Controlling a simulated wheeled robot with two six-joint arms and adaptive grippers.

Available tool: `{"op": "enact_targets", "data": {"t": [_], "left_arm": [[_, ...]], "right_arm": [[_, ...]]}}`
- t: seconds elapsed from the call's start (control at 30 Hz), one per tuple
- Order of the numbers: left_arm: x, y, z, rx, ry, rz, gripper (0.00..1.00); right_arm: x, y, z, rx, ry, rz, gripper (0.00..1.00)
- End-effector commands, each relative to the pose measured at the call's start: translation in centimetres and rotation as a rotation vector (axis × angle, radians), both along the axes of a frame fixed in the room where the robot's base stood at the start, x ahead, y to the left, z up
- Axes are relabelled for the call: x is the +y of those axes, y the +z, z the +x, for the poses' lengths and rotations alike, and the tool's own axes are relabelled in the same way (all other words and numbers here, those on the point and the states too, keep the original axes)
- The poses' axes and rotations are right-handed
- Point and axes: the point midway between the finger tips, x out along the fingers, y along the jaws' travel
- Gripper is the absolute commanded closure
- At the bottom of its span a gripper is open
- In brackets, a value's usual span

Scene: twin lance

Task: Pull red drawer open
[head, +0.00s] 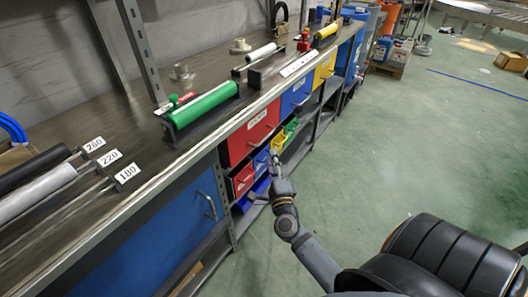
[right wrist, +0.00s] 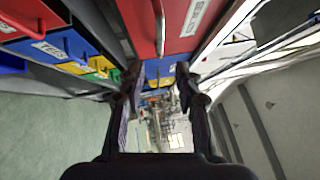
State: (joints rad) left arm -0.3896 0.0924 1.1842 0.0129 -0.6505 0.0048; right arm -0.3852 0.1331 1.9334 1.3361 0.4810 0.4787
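The large red drawer (head: 236,146) is in the bench front, below the bench edge, with a white label and a bar handle. Its front looks flush with the drawer beside it. In the head view my right gripper (head: 275,160) is in front of the small bins, below and right of the drawer. My left gripper is not in view.
A blue drawer (head: 296,94) and a yellow drawer (head: 325,68) continue to the right. Small coloured bins, including a smaller red one (head: 243,179), sit below. A green roller (head: 205,105) lies on the bench top (head: 120,85).

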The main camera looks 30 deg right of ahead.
Motion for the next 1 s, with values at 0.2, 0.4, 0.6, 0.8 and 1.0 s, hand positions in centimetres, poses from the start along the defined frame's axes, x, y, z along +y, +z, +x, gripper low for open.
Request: {"op": "enact_targets", "data": {"t": [0.2, 0.4, 0.6, 0.8, 1.0], "left_arm": [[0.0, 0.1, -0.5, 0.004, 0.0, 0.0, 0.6], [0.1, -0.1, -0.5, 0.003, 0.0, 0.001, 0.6], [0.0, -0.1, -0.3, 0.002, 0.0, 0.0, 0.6], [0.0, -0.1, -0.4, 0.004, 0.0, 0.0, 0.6], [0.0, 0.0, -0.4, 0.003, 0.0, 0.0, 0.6]], "right_arm": [[-1.1, 0.8, 2.8, -0.001, 0.002, -0.005, 0.66], [-2.8, 1.1, 6.7, 0.002, 0.002, -0.007, 0.66], [-3.8, 1.4, 9.1, 0.003, 0.002, -0.006, 0.66], [-4.0, 1.4, 9.6, 0.005, 0.002, -0.006, 0.66], [-4.0, 1.4, 9.5, 0.004, 0.002, -0.006, 0.74]]}}
